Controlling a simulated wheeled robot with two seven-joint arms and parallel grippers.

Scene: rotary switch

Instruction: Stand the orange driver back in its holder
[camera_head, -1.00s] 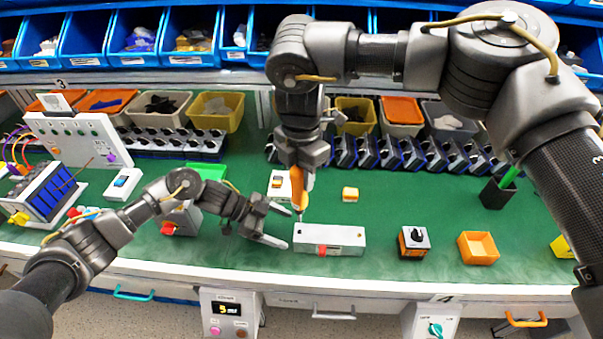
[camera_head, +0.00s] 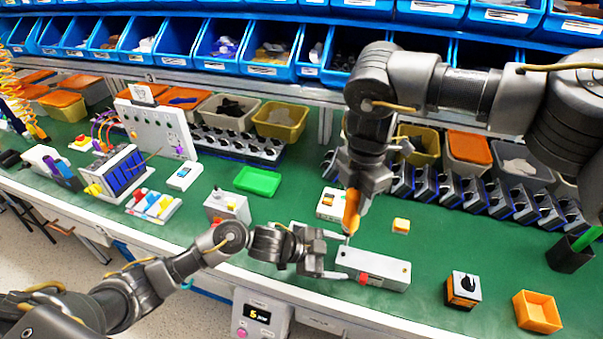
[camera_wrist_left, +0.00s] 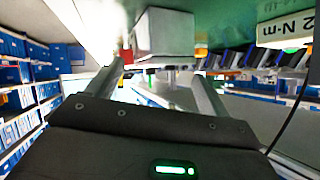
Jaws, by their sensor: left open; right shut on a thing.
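The orange driver (camera_head: 351,212) is in my right gripper (camera_head: 356,188), which is shut on its handle. It points down, with its tip close to the left end of a grey block (camera_head: 385,268); I cannot tell whether they touch. My left gripper (camera_head: 344,256) is open at that end of the block, its fingertips close to either side. In the left wrist view the block (camera_wrist_left: 163,32) shows ahead between the two fingers, with a red part beside it. I cannot tell for certain which thing is the driver's holder.
A white box with an orange part (camera_head: 328,205) stands behind the driver. A yellow block (camera_head: 401,226), a rotary switch (camera_head: 462,290) and an orange tray (camera_head: 538,312) are to the right. A dark pot (camera_head: 570,255) stands at the far right. A green tray (camera_head: 258,181) lies left.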

